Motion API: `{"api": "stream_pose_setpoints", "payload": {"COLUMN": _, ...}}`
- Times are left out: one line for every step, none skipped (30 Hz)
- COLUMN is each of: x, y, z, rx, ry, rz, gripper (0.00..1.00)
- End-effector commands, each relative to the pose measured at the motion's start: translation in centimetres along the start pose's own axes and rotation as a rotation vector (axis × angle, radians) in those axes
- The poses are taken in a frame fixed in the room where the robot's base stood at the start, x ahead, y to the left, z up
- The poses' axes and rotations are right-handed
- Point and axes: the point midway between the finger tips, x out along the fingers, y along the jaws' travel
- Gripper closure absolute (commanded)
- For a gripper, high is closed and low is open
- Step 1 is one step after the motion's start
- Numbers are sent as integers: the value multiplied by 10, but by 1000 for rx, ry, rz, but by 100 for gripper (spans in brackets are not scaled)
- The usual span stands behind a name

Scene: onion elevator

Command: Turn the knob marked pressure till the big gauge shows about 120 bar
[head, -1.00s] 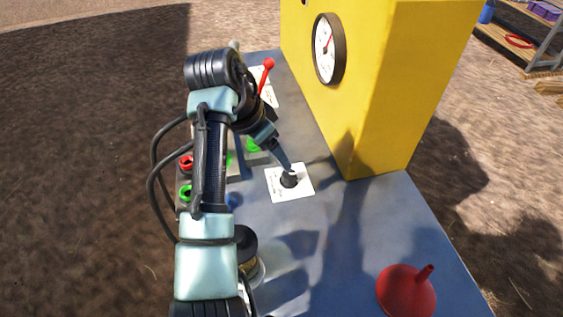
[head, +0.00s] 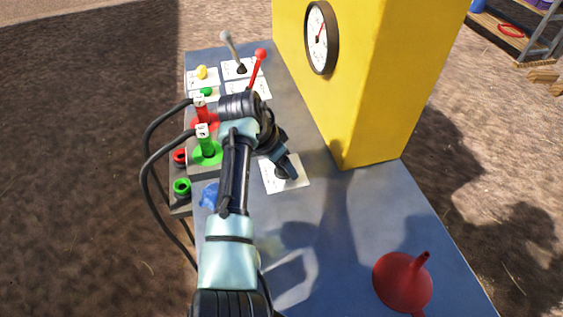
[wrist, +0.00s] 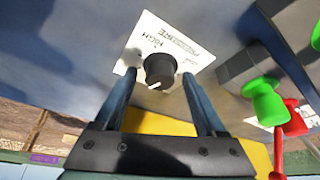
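The pressure knob (wrist: 160,70) is black and round with a white pointer mark. It sits on a white card (wrist: 148,38) printed PRESSURE and HIGH. In the wrist view my gripper (wrist: 159,82) is open, one finger on each side of the knob with a gap to it. In the head view my gripper (head: 288,172) is over the card (head: 288,184) and hides the knob. The big gauge (head: 321,38) is on the yellow housing, white-faced with a black rim. Its red needle points up and slightly right; the numbers are too small to read.
Left of the card stand a red and a green coupling (head: 207,148) with hoses. Behind are a red-knobbed lever (head: 257,68) and a grey-knobbed lever (head: 230,48). The yellow housing (head: 375,80) rises to the right. A red funnel (head: 402,280) lies at the front right.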

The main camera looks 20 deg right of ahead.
Motion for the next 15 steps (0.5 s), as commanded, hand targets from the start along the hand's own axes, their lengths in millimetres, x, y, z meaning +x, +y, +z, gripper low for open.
{"api": "stream_pose_setpoints", "payload": {"x": 0, "y": 0, "z": 0, "rx": 0, "ry": 0, "rz": 0, "gripper": 37}}
{"api": "stream_pose_setpoints", "payload": {"x": 0, "y": 0, "z": 0, "rx": 0, "ry": 0, "rz": 0, "gripper": 43}}
{"api": "stream_pose_setpoints", "payload": {"x": 0, "y": 0, "z": 0, "rx": 0, "ry": 0, "rz": 0, "gripper": 50}}
{"api": "stream_pose_setpoints", "payload": {"x": 0, "y": 0, "z": 0, "rx": 0, "ry": 0, "rz": 0, "gripper": 55}}
{"api": "stream_pose_setpoints", "payload": {"x": 0, "y": 0, "z": 0, "rx": 0, "ry": 0, "rz": 0, "gripper": 61}}
{"api": "stream_pose_setpoints", "payload": {"x": 0, "y": 0, "z": 0, "rx": 0, "ry": 0, "rz": 0, "gripper": 68}}
{"api": "stream_pose_setpoints", "payload": {"x": 0, "y": 0, "z": 0, "rx": 0, "ry": 0, "rz": 0, "gripper": 73}}
{"api": "stream_pose_setpoints", "payload": {"x": 0, "y": 0, "z": 0, "rx": 0, "ry": 0, "rz": 0, "gripper": 79}}
{"api": "stream_pose_setpoints", "payload": {"x": 0, "y": 0, "z": 0, "rx": 0, "ry": 0, "rz": 0, "gripper": 86}}
{"api": "stream_pose_setpoints", "payload": {"x": 0, "y": 0, "z": 0, "rx": 0, "ry": 0, "rz": 0, "gripper": 91}}
{"api": "stream_pose_setpoints", "payload": {"x": 0, "y": 0, "z": 0, "rx": 0, "ry": 0, "rz": 0, "gripper": 97}}
{"api": "stream_pose_setpoints", "payload": {"x": 0, "y": 0, "z": 0, "rx": 0, "ry": 0, "rz": 0, "gripper": 100}}
{"api": "stream_pose_setpoints", "payload": {"x": 0, "y": 0, "z": 0, "rx": 0, "ry": 0, "rz": 0, "gripper": 100}}
{"api": "stream_pose_setpoints", "payload": {"x": 0, "y": 0, "z": 0, "rx": 0, "ry": 0, "rz": 0, "gripper": 100}}
{"api": "stream_pose_setpoints", "payload": {"x": 0, "y": 0, "z": 0, "rx": -1, "ry": 0, "rz": 0, "gripper": 100}}
